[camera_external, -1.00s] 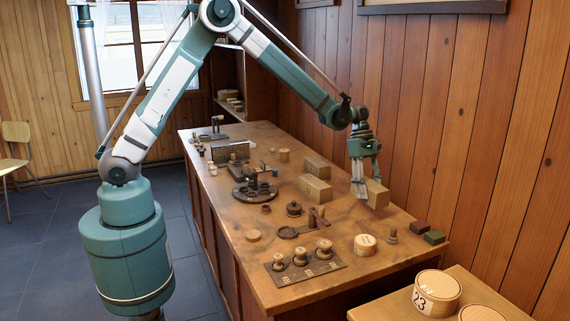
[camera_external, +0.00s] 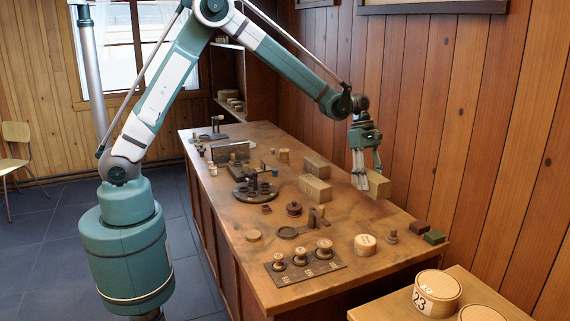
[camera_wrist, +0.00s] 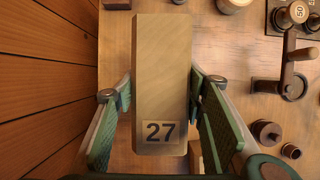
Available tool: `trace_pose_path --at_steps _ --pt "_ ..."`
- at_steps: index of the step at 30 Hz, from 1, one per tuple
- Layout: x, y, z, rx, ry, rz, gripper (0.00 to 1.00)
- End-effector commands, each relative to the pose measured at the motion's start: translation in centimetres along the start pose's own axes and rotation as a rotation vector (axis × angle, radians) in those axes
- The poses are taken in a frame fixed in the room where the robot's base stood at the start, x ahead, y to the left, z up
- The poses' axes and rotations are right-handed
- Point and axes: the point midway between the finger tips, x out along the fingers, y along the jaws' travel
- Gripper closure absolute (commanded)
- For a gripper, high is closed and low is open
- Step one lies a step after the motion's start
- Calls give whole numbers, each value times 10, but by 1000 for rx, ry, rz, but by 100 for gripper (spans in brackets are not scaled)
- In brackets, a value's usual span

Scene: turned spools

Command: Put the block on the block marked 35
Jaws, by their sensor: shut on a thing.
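My gripper (camera_external: 367,178) is shut on a wooden block (camera_external: 379,185) above the right side of the long table. In the wrist view the held block (camera_wrist: 161,70) lies lengthwise between the two green-padded fingers, with a dark "27" label at its near end. Two similar blocks rest on the table to the left of my gripper in the external view: a farther one (camera_external: 317,167) and a nearer one (camera_external: 314,189). No number is readable on either, so I cannot tell which is marked 35.
The wooden wall (camera_external: 470,130) rises close behind the held block. A dark round stand (camera_external: 252,190) is left of the blocks.

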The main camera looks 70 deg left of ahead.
Motion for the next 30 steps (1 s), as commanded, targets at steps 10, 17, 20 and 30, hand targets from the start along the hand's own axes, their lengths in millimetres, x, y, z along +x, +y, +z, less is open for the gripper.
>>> trace_pose_path --at_steps 10,17,20,30 --pt "-4 2 -5 -5 0 2 76" --pt "-22 9 -32 -32 0 14 76" --pt "-34 14 -51 -52 0 22 76" --pt "-90 26 -139 -138 0 57 76"
